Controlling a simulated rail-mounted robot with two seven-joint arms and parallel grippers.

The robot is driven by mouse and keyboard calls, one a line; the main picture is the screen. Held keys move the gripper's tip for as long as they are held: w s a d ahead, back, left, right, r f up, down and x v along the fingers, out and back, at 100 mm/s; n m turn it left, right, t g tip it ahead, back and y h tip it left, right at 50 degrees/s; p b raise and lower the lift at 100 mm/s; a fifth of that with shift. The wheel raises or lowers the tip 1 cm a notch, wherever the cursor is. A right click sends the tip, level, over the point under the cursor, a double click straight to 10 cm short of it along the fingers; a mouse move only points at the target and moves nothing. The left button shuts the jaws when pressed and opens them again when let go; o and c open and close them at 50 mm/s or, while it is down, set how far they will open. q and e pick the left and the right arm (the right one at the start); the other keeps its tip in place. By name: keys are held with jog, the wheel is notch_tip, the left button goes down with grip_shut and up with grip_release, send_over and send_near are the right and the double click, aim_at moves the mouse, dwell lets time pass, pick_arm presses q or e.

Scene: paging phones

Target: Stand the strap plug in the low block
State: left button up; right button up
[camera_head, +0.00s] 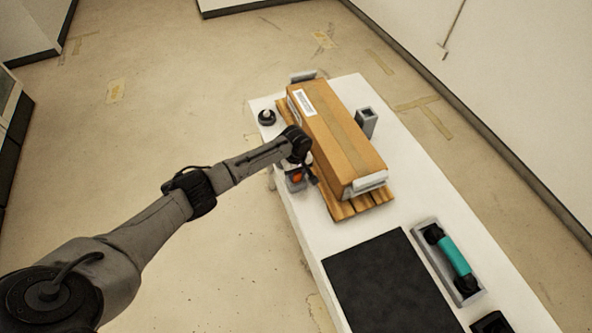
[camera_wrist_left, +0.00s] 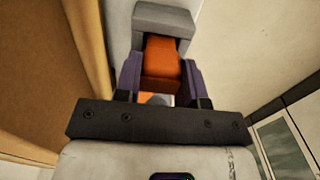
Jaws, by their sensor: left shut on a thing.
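The orange strap plug (camera_wrist_left: 162,65) is between the purple fingers of my left gripper (camera_wrist_left: 158,85) in the left wrist view. Its far end meets the grey low block (camera_wrist_left: 165,20); I cannot tell how deep it sits inside. In the head view the low block (camera_head: 295,187) stands at the left edge of the white table, beside the pallet, with a bit of the orange plug (camera_head: 297,177) showing at it. My left gripper (camera_head: 303,172) is directly above, shut on the plug, and its wrist hides part of both. My right gripper is not in view.
A long cardboard box (camera_head: 335,140) on a wooden pallet (camera_head: 362,204) stands close right of my gripper. A taller grey block (camera_head: 367,122) is beyond it. A black round knob (camera_head: 267,117), a dark mat (camera_head: 387,285) and a teal-handled handset (camera_head: 455,256) are also on the table (camera_head: 306,228).

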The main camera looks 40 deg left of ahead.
pick_arm(q)
jog(key=shift+f+b, duration=0.3)
jog(key=shift+f, duration=0.35)
dwell(0.4)
jog(key=o, duration=0.7)
jog(key=shift+c, duration=0.2)
notch_tip(320, 180, up, 3)
jog(key=p, duration=0.3)
notch_tip(320, 180, up, 3)
jog(key=p, duration=0.4)
jog(key=shift+r, duration=0.1)
notch_tip(320, 180, up, 5)
jog(key=p, duration=0.5)
jog(key=shift+p, duration=0.4)
